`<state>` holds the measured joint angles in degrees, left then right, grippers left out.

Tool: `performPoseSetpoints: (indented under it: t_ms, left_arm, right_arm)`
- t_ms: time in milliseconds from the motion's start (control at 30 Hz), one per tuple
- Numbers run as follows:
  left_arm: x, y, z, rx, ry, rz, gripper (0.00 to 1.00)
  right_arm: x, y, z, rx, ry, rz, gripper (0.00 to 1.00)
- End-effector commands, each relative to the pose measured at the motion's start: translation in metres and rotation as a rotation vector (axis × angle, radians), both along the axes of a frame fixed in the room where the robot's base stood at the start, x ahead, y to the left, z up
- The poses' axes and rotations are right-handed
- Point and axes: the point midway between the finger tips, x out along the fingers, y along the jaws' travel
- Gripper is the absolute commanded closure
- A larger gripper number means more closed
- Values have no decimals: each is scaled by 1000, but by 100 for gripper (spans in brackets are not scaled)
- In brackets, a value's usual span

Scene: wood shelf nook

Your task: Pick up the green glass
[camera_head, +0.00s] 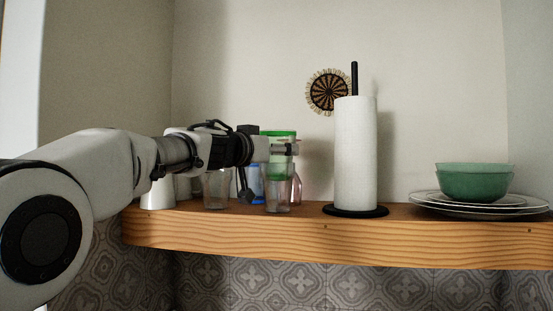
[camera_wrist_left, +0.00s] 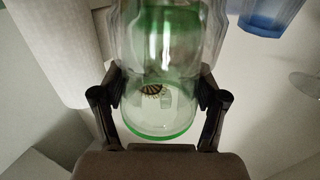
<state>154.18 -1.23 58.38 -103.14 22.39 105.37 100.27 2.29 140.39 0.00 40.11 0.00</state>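The green glass (camera_head: 280,134) shows its green rim above my left gripper and a green body below it, over the clear glass at the shelf's front. In the left wrist view the green glass (camera_wrist_left: 160,128) is clear-walled with a green rim and green tint, and it sits between both fingers. My left gripper (camera_head: 286,149) comes in from the left at the glass's upper part. In the wrist view the fingers of this gripper (camera_wrist_left: 161,95) press close on both sides of the glass. Whether its base is off the shelf is hidden. My right gripper is not in view.
A clear glass (camera_head: 278,199) stands in front and another clear glass (camera_head: 216,190) to the left. A blue glass (camera_head: 256,184) and a pink-tinted glass (camera_head: 297,188) are close by. The paper towel roll (camera_head: 356,155) and plates with a green bowl (camera_head: 474,183) stand right on the wooden shelf (camera_head: 330,237).

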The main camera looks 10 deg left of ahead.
Motion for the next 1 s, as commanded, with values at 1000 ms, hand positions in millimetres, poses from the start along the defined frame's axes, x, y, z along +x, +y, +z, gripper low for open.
performPoseSetpoints:
  t_ms: [1000]
  left_arm:
    - [0, 0, 100, 0, -1, 1, 73]
  right_arm:
    - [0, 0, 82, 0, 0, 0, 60]
